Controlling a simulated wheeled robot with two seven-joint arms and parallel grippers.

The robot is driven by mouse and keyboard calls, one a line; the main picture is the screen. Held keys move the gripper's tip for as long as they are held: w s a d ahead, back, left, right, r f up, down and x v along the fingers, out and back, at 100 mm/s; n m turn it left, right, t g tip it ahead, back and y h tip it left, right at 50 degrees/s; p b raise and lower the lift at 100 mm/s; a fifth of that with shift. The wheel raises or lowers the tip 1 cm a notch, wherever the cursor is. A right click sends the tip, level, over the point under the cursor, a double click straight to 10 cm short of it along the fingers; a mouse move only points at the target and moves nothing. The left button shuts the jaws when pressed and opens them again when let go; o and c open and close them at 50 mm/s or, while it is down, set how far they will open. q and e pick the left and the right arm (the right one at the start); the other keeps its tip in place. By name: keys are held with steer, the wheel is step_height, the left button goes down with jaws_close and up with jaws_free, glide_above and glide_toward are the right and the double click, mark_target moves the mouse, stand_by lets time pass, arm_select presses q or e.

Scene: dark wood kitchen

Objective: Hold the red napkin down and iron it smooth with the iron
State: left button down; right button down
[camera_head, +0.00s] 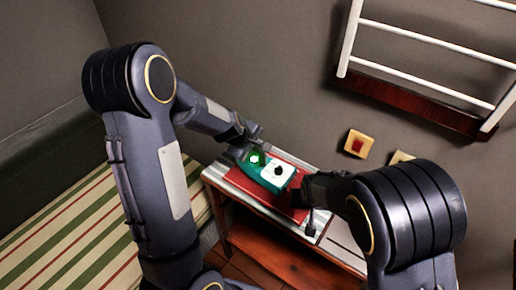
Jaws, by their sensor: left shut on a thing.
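The red napkin (239,181) lies flat on a small light-topped table (216,172). My right gripper (309,205) is at the right edge of the napkin, just right of the iron. Its fingers are dark and small, so I cannot tell whether they are open or touching the cloth.
A striped bed or bench (70,225) is at the left of the table. A wooden shelf (270,250) runs below the tabletop. A white-barred rack (425,95) hangs on the wall at upper right, above a small yellow-and-red square (356,144).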

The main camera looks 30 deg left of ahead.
arm_select(q)
steer(key=shift+a, duration=0.2)
steer(key=shift+w+r, duration=0.1)
steer(key=shift+r, duration=2.55)
steer(key=shift+w+a, duration=0.25)
steer(key=shift+w, duration=1.05)
steer(key=shift+w+a, duration=0.25)
steer(key=shift+w, duration=1)
steer(key=shift+f, duration=1.95)
steer(key=shift+f, duration=0.6)
